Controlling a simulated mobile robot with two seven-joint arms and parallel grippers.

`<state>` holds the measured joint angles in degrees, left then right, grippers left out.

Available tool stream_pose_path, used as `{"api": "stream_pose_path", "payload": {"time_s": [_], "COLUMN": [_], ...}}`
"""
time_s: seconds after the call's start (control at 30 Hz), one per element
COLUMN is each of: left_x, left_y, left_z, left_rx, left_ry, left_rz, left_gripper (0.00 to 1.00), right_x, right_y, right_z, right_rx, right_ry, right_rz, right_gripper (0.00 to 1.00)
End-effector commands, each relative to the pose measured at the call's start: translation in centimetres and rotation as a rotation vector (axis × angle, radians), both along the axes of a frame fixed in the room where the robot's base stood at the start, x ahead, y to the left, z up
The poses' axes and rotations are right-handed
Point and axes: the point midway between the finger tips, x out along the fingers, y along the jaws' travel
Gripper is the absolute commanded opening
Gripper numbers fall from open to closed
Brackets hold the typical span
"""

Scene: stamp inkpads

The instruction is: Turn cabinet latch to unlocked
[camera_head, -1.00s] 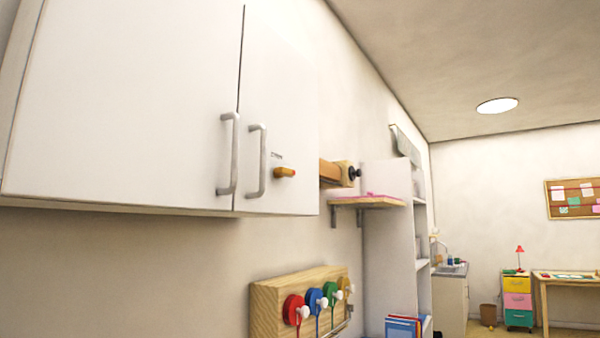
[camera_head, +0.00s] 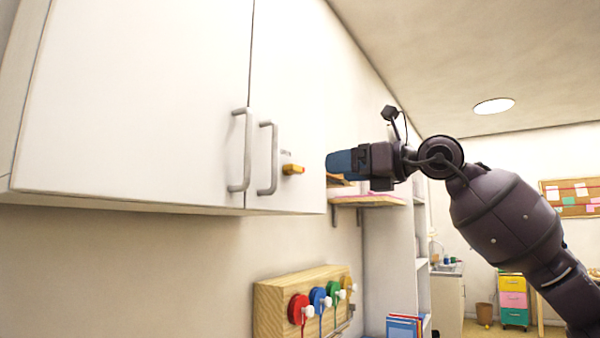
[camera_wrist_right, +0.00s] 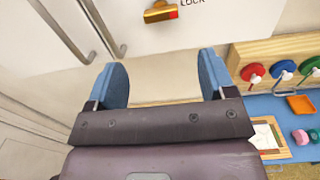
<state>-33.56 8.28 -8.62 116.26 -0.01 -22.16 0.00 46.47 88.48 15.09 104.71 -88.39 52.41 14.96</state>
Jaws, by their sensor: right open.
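The cabinet latch (camera_head: 292,169) is a small orange knob lying sideways on the right door of the white wall cabinet (camera_head: 130,100), just right of the door handles. It also shows at the top of the right wrist view (camera_wrist_right: 161,11), beside the printed word "LOCK". My right gripper (camera_head: 332,163) is to the right of the latch, apart from it, with blue fingers pointing left. In the right wrist view its fingers (camera_wrist_right: 165,80) are spread wide with nothing between them. My left gripper is not in view.
Two grey vertical handles (camera_head: 267,158) stick out beside the latch. A wooden board with coloured knobs (camera_head: 270,310) is on the wall below. A small wooden shelf (camera_head: 368,201) lies under my right gripper. The space between gripper and latch looks clear.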

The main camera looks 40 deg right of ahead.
Motion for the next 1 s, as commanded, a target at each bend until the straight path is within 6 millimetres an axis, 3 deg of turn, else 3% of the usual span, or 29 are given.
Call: {"api": "stream_pose_path", "payload": {"time_s": [0.17, 0.37, 1.0], "left_x": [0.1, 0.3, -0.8], "left_y": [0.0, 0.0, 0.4], "left_z": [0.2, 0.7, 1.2], "left_rx": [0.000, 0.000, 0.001], "left_ry": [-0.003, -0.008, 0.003], "left_rz": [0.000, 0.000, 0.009], "left_gripper": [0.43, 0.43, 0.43], "right_x": [-0.4, 0.9, 8.6], "right_y": [-0.2, 0.4, 3.6], "right_z": [1.2, 1.4, 1.2], "right_rx": [-0.024, -0.022, -0.020], "right_ry": [-0.018, -0.021, -0.017], "right_rz": [-0.029, -0.026, -0.024], "right_gripper": [0.77, 0.77, 0.77]}}
